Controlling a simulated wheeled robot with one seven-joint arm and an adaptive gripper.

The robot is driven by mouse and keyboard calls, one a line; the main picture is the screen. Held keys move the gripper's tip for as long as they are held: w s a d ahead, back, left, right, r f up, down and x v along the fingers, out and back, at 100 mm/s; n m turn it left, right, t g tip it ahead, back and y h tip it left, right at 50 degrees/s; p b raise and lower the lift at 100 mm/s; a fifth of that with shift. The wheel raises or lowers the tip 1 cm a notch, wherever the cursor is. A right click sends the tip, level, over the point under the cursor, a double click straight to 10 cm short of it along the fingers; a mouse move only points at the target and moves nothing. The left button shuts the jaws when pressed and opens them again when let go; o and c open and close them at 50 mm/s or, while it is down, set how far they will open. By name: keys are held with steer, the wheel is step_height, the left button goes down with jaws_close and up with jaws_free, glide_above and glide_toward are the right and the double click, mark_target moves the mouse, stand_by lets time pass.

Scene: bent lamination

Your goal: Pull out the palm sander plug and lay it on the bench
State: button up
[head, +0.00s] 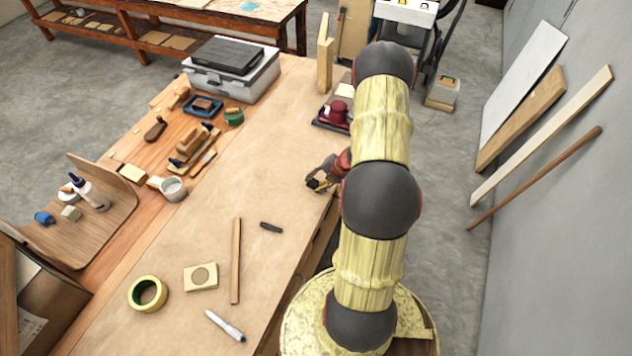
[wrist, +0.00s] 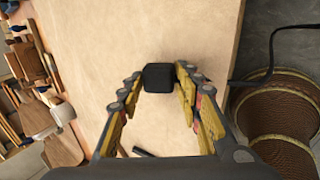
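A black, box-shaped piece that looks like the palm sander plug (wrist: 159,77) sits between my fingertips in the wrist view, in front of the pale bench top. My gripper (wrist: 160,74) appears closed on its two sides. I see no socket around it, and its underside is hidden. In the head view my gripper (head: 318,184) is at the right edge of the bench (head: 225,190), with the plug hard to make out. The dark red palm sander (head: 337,113) stands farther back on the bench, partly behind my arm.
A black cord (wrist: 272,50) runs off the bench edge in the wrist view, near brown ribbed round objects (wrist: 275,110).

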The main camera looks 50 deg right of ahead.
steer(key=o, duration=0.3)
steer(key=v, duration=1.2)
